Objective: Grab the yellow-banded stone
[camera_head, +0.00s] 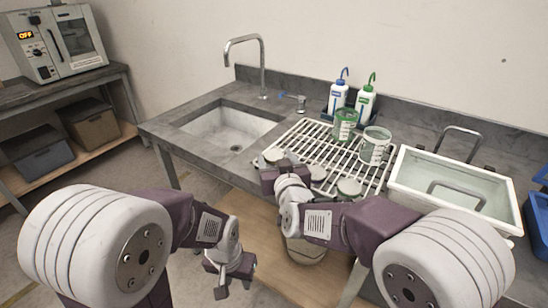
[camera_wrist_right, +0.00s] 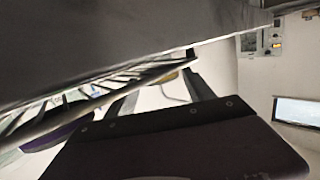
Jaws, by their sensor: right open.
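I cannot make out a yellow-banded stone for certain. In the right wrist view a small blurred yellowish patch (camera_wrist_right: 172,77) shows beyond the fingers, too unclear to name. My right gripper (camera_head: 271,172) is at the rack's front left edge, beside the pale pieces; in its wrist view (camera_wrist_right: 165,95) the fingers are apart with nothing held. My left gripper (camera_head: 234,287) hangs low in front of the counter, empty, its fingertips apart.
The grey counter has a sink (camera_head: 232,130) and tap (camera_head: 262,65). The white rack (camera_head: 305,140) holds a green beaker (camera_head: 345,127) and a clear beaker (camera_head: 375,147). Two wash bottles (camera_head: 338,97) stand behind. A white-rimmed tub (camera_head: 400,196) is at the right.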

